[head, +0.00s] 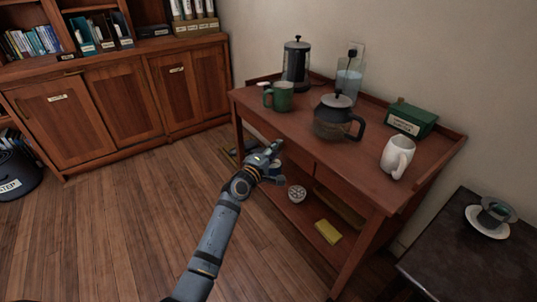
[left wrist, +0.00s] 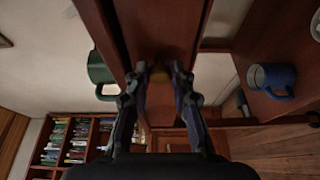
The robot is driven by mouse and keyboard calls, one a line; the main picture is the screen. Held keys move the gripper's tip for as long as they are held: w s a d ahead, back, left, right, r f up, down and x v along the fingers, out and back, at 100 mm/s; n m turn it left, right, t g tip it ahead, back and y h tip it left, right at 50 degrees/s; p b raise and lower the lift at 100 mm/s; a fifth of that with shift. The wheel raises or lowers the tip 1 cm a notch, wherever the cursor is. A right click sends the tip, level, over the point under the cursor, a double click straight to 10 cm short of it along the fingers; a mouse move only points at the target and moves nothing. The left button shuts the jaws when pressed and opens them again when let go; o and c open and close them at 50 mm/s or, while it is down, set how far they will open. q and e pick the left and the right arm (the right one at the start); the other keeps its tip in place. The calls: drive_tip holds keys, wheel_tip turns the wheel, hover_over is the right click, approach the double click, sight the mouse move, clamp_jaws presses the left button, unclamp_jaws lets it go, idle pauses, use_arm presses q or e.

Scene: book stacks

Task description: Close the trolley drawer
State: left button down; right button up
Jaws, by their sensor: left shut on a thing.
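The wooden trolley (head: 372,187) stands against the wall, with drawer fronts under its top. My left gripper (head: 276,148) is at the drawer front (head: 295,158) on the trolley's long side and partly covers it. In the left wrist view my left gripper (left wrist: 161,72) has its fingers close together against the reddish drawer front (left wrist: 158,28), shut on a small brassy knob between the tips. Any gap around the drawer is hard to see, so I cannot tell how far it stands out. My right gripper is not in view.
On the trolley top are a green mug (head: 280,97), a glass pot (head: 335,118), a white mug (head: 397,157), a green box (head: 411,118) and a black press (head: 296,65). A yellow item (head: 328,231) lies on the lower shelf. The wooden floor (head: 130,235) is clear.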

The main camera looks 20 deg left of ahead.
use_arm(q)
drive_tip(key=shift+w+d+r, duration=0.1)
drive_tip(key=shift+w, duration=0.1)
drive_tip(key=c, duration=1.4)
unclamp_jaws()
drive_tip(key=shift+o, duration=1.3)
drive_tip(key=shift+w+d, duration=0.1)
drive_tip(key=shift+w, duration=0.05)
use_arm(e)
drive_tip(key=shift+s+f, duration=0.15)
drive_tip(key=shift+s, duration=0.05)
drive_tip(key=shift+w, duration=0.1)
use_arm(q)
drive_tip(key=v, duration=1.2)
